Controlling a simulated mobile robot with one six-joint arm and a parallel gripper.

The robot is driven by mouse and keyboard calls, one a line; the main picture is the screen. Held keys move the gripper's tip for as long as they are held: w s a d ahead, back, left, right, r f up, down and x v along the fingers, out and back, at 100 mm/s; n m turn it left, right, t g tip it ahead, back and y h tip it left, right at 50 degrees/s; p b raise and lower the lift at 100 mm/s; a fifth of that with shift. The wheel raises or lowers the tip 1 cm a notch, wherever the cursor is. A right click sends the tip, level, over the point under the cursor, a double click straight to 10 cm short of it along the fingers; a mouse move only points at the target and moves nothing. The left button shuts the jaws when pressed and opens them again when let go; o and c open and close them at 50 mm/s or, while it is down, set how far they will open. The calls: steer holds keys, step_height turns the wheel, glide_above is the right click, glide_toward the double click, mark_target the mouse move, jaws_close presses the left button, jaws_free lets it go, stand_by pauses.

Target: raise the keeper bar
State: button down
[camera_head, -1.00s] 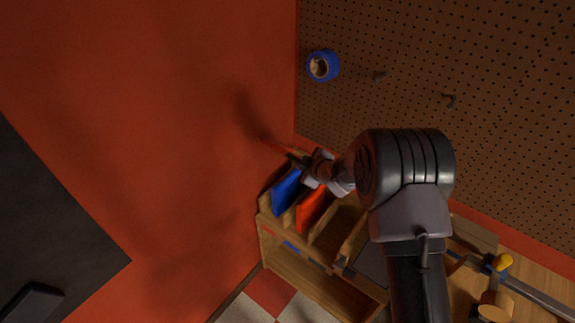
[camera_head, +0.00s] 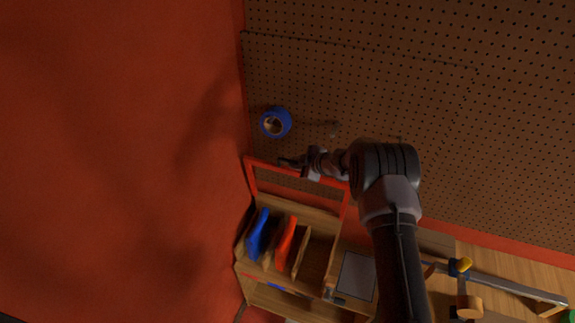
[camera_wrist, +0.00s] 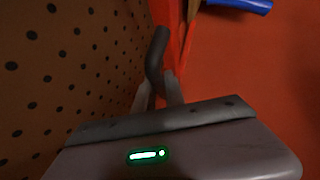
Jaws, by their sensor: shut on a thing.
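The keeper bar (camera_head: 300,173) is a red frame that stands up over the back of a wooden rack, close to the pegboard. Its two side arms run down toward the rack, and brown pegboard shows through it. My gripper (camera_head: 293,162) is at its top edge. In the wrist view my gripper (camera_wrist: 158,90) is shut on a dark grey bent piece (camera_wrist: 157,52), which seems to be the bar's grip. Red strips show just beyond it. The join between grip and bar is hard to see.
The wooden rack (camera_head: 328,245) holds a blue panel (camera_head: 258,235), a red panel (camera_head: 286,242) and a wooden one. A blue tape roll (camera_head: 275,122) hangs on the pegboard (camera_head: 430,100). A clamp (camera_head: 505,282) lies on the bench at right. A red wall borders the left.

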steer(key=shift+w, duration=0.3)
steer(key=c, duration=1.4)
jaws_free()
steer(key=v, duration=1.7)
steer(key=shift+s+d, duration=0.2)
steer(key=shift+d, duration=0.05)
